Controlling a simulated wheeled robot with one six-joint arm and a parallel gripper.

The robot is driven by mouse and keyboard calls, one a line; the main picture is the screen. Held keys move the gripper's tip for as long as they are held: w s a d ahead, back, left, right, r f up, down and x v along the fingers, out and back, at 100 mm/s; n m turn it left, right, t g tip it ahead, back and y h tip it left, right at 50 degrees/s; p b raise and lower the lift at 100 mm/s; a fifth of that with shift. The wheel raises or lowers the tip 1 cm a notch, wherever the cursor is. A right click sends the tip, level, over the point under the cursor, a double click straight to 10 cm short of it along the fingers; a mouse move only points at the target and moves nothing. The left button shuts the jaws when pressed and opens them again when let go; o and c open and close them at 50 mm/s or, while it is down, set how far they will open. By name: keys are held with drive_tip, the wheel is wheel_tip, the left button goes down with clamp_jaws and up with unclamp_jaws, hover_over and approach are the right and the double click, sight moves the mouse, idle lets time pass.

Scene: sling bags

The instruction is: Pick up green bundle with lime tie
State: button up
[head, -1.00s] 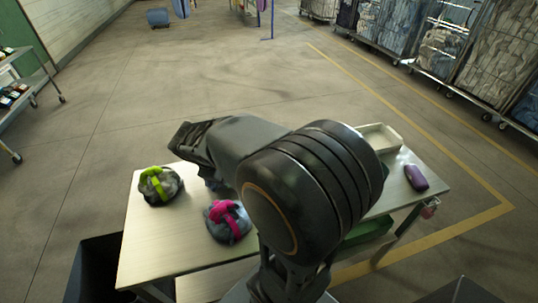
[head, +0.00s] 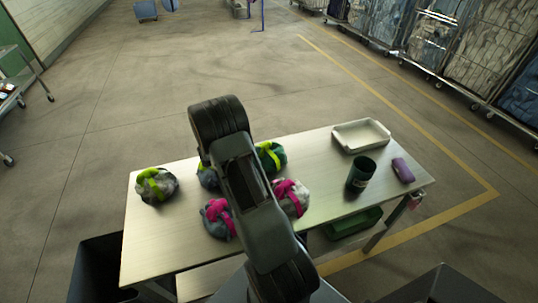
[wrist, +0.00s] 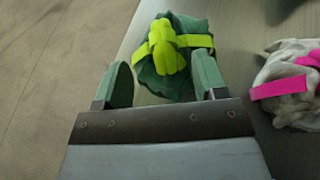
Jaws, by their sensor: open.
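The green bundle with a lime tie (head: 270,157) lies on the table near its far edge, just right of my arm in the head view. In the wrist view the green bundle (wrist: 150,80) shows at and beyond the fingertips, its lime tie crossed on top. My gripper (wrist: 162,75) is open, with one green finger on each side of the bundle's near part; the right finger overlaps its edge. I cannot tell whether the fingers touch it or how high they are. In the head view my arm hides the gripper.
A grey-white bundle with a magenta tie (head: 291,199) lies close by. A blue magenta-tied bundle (head: 217,222), a grey lime-tied bundle (head: 157,187) and a partly hidden blue bundle (head: 207,177) lie left. A dark green cup (head: 360,176), purple case (head: 403,171) and white tray (head: 345,143) stand right.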

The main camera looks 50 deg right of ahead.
sight(265, 143)
drive_tip(key=x, duration=0.2)
drive_tip(key=shift+s+d+f, duration=0.1)
drive_tip(key=shift+d+f, duration=0.05)
drive_tip(key=shift+d, duration=0.25)
drive_tip(key=p+x, duration=0.2)
drive_tip(key=x, duration=0.2)
drive_tip(key=shift+s+d+p, duration=0.1)
drive_tip(key=shift+p, duration=0.3)
drive_tip(key=shift+d+f, duration=0.3)
drive_tip(key=shift+d, duration=0.25)
clamp_jaws()
